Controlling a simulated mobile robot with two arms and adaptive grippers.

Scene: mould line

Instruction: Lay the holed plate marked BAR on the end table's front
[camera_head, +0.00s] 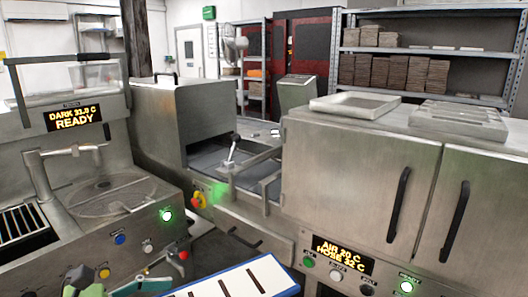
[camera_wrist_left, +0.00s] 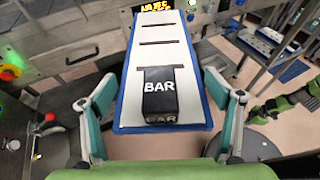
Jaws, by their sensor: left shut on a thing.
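The holed plate (camera_wrist_left: 190,85) is long and white with blue edges and several dark slots across it. In the left wrist view its near end carries a black piece (camera_wrist_left: 159,98) marked BAR in white. My left gripper (camera_wrist_left: 158,82) has its teal fingers on either side of the plate and is shut on it. In the head view the plate (camera_head: 237,283) shows at the bottom edge, tilted, with part of my left gripper (camera_head: 118,289) left of it. I cannot tell which surface is the end table. My right gripper is not clearly seen.
A steel cabinet (camera_head: 345,165) with black handles stands at right, a flat tray (camera_head: 354,104) on top. A control panel (camera_head: 135,235) with buttons is at left. An open steel chamber (camera_head: 188,110) is behind. A pale blue-edged surface (camera_wrist_left: 268,42) lies at upper right in the wrist view.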

